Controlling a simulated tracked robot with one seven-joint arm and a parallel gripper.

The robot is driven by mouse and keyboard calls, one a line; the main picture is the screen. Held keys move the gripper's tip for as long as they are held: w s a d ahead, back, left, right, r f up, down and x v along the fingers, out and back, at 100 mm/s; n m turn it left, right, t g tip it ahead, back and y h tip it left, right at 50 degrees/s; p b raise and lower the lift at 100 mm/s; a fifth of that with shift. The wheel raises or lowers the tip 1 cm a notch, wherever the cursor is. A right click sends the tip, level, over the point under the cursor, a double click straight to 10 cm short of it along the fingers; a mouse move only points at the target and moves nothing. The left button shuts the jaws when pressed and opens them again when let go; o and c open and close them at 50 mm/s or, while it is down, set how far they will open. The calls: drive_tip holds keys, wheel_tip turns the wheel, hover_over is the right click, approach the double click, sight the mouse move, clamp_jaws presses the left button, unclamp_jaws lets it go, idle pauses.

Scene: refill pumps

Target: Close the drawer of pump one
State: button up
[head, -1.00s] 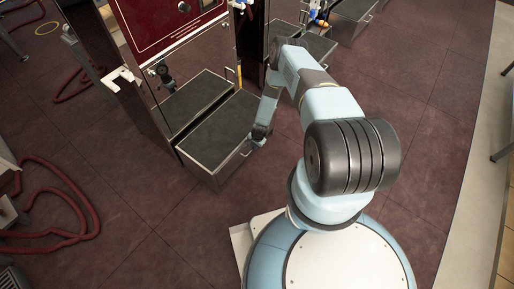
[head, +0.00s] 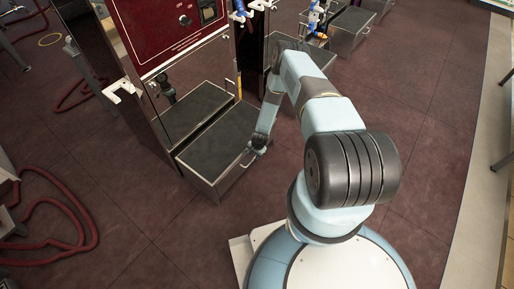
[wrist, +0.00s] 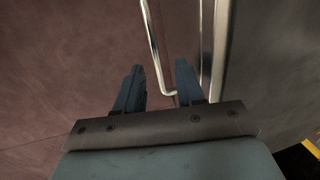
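The pump (head: 165,30) with a dark red front panel stands at the upper left of the head view. Its drawer (head: 212,148), a metal box with a dark top, sticks out of the base toward me. My gripper (head: 257,148) is at the drawer's front right, by its handle. In the wrist view my gripper (wrist: 160,85) has its two fingers apart. The bar handle (wrist: 158,60) runs between the fingers, and the drawer's front edge (wrist: 212,50) is beside the right finger. I cannot tell whether either finger touches the handle.
Another pump's open drawer (head: 350,32) stands at the upper right. Red hoses (head: 60,225) lie on the floor at the left. A white hook-like bracket (head: 122,88) juts from the pump's left side. The dark red tiled floor (head: 130,220) in front of the drawer is clear.

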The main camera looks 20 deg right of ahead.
wheel_tip(320, 180, up, 11)
drive_tip(key=s+d, duration=0.1)
drive_tip(key=shift+s+f, duration=0.15)
drive_tip(key=shift+s, duration=0.15)
drive_tip(key=shift+d, duration=0.1)
idle(0.3)
